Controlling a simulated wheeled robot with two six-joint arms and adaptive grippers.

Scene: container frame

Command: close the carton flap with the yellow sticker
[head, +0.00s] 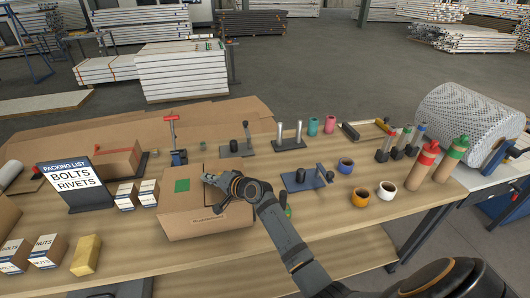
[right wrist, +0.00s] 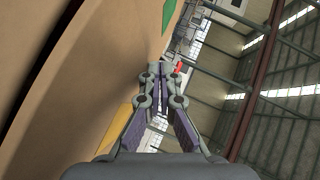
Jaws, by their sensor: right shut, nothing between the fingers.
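The brown carton (head: 190,222) stands on the wooden table, with a green sticker (head: 182,185) on its upper left part. My right gripper (head: 209,179) is shut and empty at the top of the carton, right of the green sticker; I cannot tell whether it touches. In the right wrist view my right gripper (right wrist: 164,72) has its fingers together beside brown cardboard (right wrist: 90,70). A yellow patch (right wrist: 117,124), probably the yellow sticker, shows partly behind a finger, and a green patch (right wrist: 168,14) shows above. The gripper and arm cover the carton's right top in the head view, where no yellow sticker shows.
A packing list sign (head: 75,182) and small boxes (head: 126,196) stand left of the carton. A blue clamp (head: 306,178), an orange cup (head: 360,195), a white cup (head: 386,190) and bottles (head: 423,162) stand to the right. A yellow block (head: 86,255) lies at front left.

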